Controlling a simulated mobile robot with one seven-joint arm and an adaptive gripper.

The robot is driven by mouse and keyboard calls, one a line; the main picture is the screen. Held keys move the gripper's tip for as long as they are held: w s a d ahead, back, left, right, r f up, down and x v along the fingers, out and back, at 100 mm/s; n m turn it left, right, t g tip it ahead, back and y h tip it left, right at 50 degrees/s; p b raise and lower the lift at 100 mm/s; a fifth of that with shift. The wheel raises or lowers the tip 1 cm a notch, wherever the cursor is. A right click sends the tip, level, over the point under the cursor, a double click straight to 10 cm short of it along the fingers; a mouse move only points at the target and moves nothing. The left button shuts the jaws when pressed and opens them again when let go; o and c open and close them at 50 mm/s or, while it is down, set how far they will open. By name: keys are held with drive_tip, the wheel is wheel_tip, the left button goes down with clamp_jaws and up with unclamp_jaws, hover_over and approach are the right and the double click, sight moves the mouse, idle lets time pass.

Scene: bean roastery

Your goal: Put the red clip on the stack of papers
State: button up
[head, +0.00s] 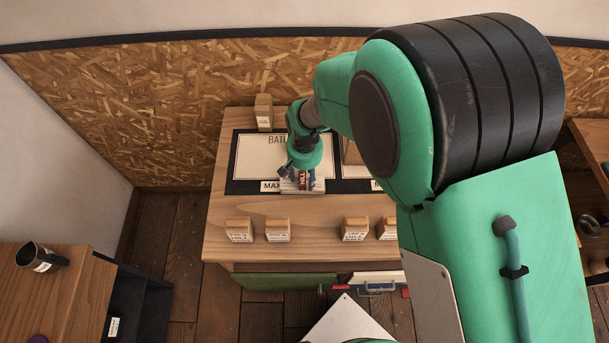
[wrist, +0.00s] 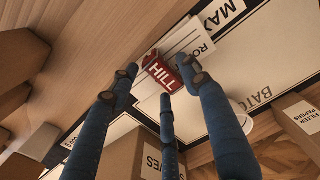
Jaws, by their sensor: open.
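The red clip (wrist: 160,73), with white lettering ending in HILL, sits at the edge of the white stack of papers (wrist: 184,40) in the wrist view. It overlaps the papers' edge there; whether it grips them I cannot tell. In the head view the clip (head: 304,179) is a small red patch on the papers (head: 289,186), partly hidden by my gripper (head: 304,166). My gripper (wrist: 160,82) is open, its blue fingers spread around the clip with visible gaps.
A dark-bordered white board (head: 255,150) lies under the papers on the wooden table (head: 225,212). Several small labelled blocks (head: 278,231) line the front. A filter papers box (wrist: 300,120) and a sleeves box (wrist: 145,158) stand close by. A dark cup (head: 40,257) is on the left table.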

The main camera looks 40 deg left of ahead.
sight(305, 178)
drive_tip(key=shift+r, duration=0.1)
wheel_tip(305, 178, up, 12)
drive_tip(key=shift+p, duration=0.45)
idle(0.8)
drive_tip(key=shift+d+r, duration=0.1)
drive_tip(key=shift+r, duration=0.05)
